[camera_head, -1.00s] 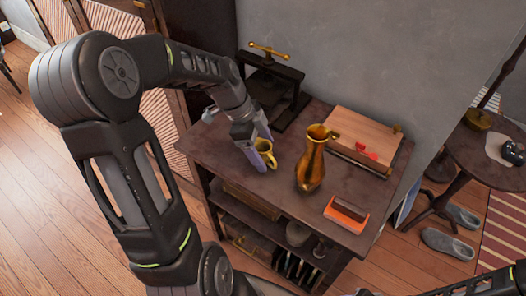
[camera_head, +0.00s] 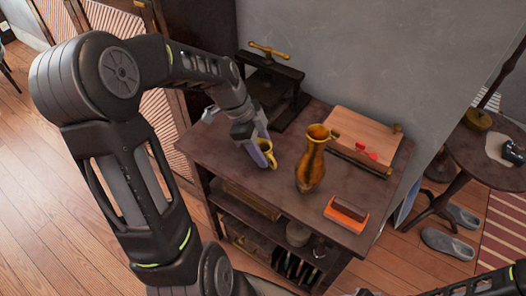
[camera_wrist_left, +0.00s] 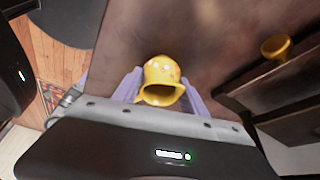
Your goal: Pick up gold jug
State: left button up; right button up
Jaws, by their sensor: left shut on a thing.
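A small gold jug (camera_head: 267,158) stands on the dark cabinet top (camera_head: 230,150), left of a tall gold jug (camera_head: 312,165) with a handle. My left gripper (camera_head: 262,155) is shut on the small gold jug, reaching down from above and left. In the left wrist view the small jug (camera_wrist_left: 160,80) sits between the two purple fingers, its open mouth toward the camera. The fingers hide part of its sides. I cannot tell whether its base has left the cabinet top. My right gripper is not in view.
A dark press with a gold handle (camera_head: 270,50) stands at the back left. A wooden board (camera_head: 365,135) with red pieces lies at the back right, and an orange box (camera_head: 347,213) near the front right. A round side table (camera_head: 480,150) stands farther right.

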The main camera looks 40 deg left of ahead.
aim_at(263, 146)
pick_arm(q)
grip_shut()
notch_tip(263, 146, up, 10)
jog(key=shift+r, duration=0.1)
dwell(0.6)
